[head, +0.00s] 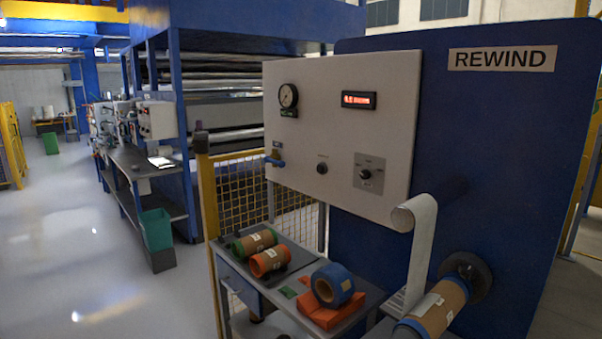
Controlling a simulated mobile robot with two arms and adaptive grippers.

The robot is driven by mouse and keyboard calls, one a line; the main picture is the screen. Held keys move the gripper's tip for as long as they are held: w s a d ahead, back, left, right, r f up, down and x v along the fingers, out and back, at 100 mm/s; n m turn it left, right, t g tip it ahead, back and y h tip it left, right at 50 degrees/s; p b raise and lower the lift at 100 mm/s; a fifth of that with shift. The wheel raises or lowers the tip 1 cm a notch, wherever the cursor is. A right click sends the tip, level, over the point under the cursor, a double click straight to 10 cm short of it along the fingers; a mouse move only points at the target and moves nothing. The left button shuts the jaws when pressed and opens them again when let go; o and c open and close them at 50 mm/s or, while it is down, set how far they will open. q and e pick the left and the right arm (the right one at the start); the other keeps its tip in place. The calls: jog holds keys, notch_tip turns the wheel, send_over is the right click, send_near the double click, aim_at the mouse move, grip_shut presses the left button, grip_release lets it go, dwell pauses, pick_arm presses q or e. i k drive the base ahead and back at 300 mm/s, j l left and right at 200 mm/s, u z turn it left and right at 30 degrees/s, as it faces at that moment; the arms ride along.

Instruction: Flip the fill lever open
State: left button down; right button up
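A small valve with a blue lever (275,162) sits at the lower left edge of the white control panel (335,185). The blue handle looks about level, but it is too small to tell its exact position. A small label (276,144) is above it. A round pressure gauge (288,96) is higher on the panel; its reading cannot be made out. Neither of my grippers is in view.
A yellow mesh fence (235,190) stands left of the panel. A core on a shaft (440,305) juts out at lower right.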

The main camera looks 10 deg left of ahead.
aim_at(281, 164)
jog(key=i+j+z, duration=0.1)
jog(key=i+j, duration=0.4)
jog(key=i+j+z, duration=0.15)
jog(key=j, duration=0.3)
jog(key=i+j, duration=0.3)
jog(key=i+j+z, duration=0.15)
jog(key=j, duration=0.2)
jog(key=i+j+z, duration=0.1)
jog(key=i+j, duration=0.15)
jog(key=j, duration=0.15)
jog(key=i+j, duration=0.2)
jog(key=j, duration=0.15)
jog(key=z, duration=0.05)
